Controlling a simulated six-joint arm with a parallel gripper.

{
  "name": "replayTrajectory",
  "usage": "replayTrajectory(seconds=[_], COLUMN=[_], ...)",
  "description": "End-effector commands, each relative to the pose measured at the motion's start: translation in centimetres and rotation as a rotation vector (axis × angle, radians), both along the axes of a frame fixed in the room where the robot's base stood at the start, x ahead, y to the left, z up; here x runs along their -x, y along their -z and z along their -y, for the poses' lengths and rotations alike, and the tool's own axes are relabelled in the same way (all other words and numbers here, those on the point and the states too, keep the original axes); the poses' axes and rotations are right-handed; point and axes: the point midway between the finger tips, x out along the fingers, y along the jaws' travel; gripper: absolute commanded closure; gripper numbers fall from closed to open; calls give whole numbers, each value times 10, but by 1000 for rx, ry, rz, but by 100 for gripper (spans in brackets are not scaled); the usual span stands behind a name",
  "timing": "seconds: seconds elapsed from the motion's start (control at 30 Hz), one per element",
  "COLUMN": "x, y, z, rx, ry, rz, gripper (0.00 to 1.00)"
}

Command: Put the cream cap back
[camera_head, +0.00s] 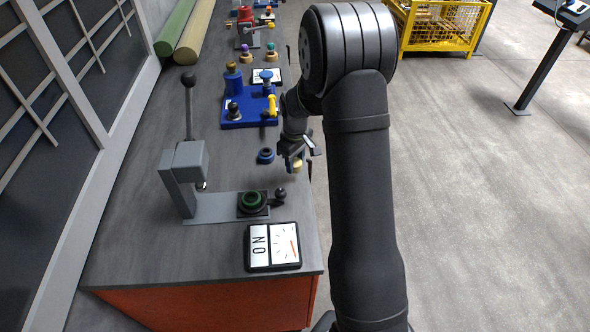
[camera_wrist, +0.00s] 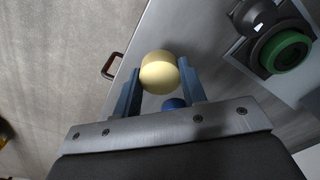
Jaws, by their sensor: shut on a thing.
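The cream cap (camera_wrist: 159,72) is a short, round, pale yellow piece. My gripper (camera_wrist: 160,84) is shut on it, with one blue-grey finger on each side. In the head view the cap (camera_head: 297,166) shows small below my gripper (camera_head: 291,155), near the right edge of the bench. A blue ring-shaped piece (camera_head: 265,156) with a dark centre is on the bench just left of my gripper. A blue part (camera_wrist: 174,103) shows behind the cap in the wrist view, partly hidden. I cannot tell where the cap belongs.
A grey lever press (camera_head: 185,165) stands nearer, with a green ring (camera_head: 252,201) in a black fixture on its base. A dial panel (camera_head: 272,247) lies in front. A blue fixture (camera_head: 247,112) with posts and a yellow handle stands farther back. Bare bench shows at left.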

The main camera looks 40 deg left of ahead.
Motion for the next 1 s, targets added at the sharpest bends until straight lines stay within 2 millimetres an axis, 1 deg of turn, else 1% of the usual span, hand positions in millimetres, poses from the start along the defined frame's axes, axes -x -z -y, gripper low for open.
replayTrajectory(seconds=[0.13,0.3,0.33,0.7,0.73,0.83,1.0], x=[1,0,0,0,0,0,0], y=[11,37,39,43,44,43,43], z=[-1,0,-1,-1,-1,-1,-1], rx=[2,2,2,0,0,0,0], ry=[0,1,1,1,1,1,1], rz=[-1,-1,0,1,1,1,1], gripper=[89,89,89,89,60,40,40])
